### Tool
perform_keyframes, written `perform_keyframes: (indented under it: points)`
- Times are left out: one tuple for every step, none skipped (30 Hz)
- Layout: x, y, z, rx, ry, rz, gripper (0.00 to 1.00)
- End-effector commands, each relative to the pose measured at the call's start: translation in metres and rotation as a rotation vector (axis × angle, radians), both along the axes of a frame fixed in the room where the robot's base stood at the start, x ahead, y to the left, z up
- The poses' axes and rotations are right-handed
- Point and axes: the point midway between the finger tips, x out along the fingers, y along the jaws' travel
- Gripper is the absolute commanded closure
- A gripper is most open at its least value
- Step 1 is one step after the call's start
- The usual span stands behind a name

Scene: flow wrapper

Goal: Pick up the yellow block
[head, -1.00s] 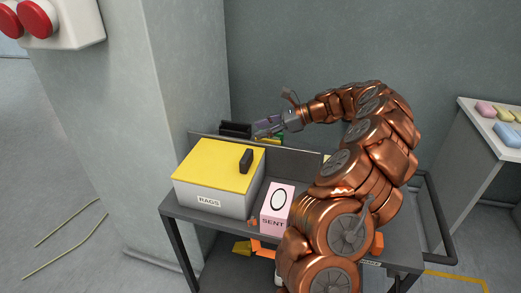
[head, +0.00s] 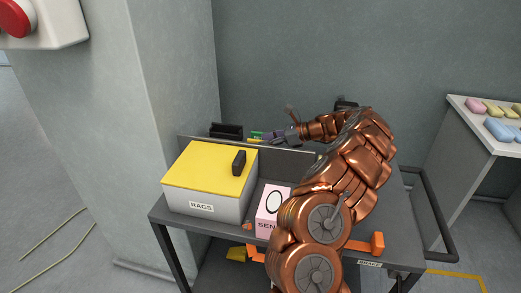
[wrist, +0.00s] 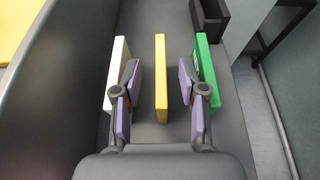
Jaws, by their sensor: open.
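The yellow block (wrist: 161,100) stands on edge as a narrow upright slab in the middle of the wrist view. A white block (wrist: 117,72) is on its left and a green block (wrist: 207,72) on its right, each with a gap. My gripper (wrist: 158,76) is open, its purple-padded fingers on either side of the yellow block, with space between pads and block. How deep the fingers reach is hard to tell. In the head view, my gripper (head: 271,136) is behind the low grey panel, with the yellow block (head: 256,141) and green block (head: 257,133) partly visible by it.
A black open holder (wrist: 210,17) stands beyond the green block. In the head view, a yellow-lidded RAGS box (head: 198,195) and a pink box (head: 270,204) stand on the cart (head: 160,212) in front of the panel (head: 285,160). A wall is behind.

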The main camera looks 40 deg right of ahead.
Motion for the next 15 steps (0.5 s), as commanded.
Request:
perform_keyframes:
  points:
    - [0.005, 0.004, -0.005, 0.002, 0.003, 0.002, 0.58]
    - [0.008, 0.007, -0.006, 0.002, 0.002, 0.002, 0.58]
    - [0.012, 0.011, -0.008, 0.003, 0.001, 0.003, 0.58]
    - [0.014, 0.013, -0.009, 0.003, 0.001, 0.003, 0.58]
    - [0.015, 0.014, -0.01, 0.002, 0.001, 0.002, 0.58]
    - [0.017, 0.015, -0.011, 0.002, 0.0, 0.001, 0.58]
    - [0.018, 0.016, -0.012, 0.002, 0.0, 0.001, 0.58]
    - [0.019, 0.016, -0.012, 0.002, 0.0, 0.001, 0.58]
    - [0.019, 0.016, -0.012, 0.001, -0.001, 0.0, 0.58]
    - [0.019, 0.016, -0.012, 0.0, -0.001, -0.001, 0.58]
    - [0.019, 0.016, -0.012, 0.0, -0.001, -0.001, 0.58]
    - [0.019, 0.016, -0.012, 0.0, -0.001, -0.001, 0.58]
    - [0.019, 0.016, -0.012, 0.0, -0.001, -0.001, 0.58]
    - [0.019, 0.015, -0.012, 0.0, -0.001, -0.001, 0.6]
    - [0.019, 0.015, -0.012, 0.0, -0.001, -0.001, 0.65]
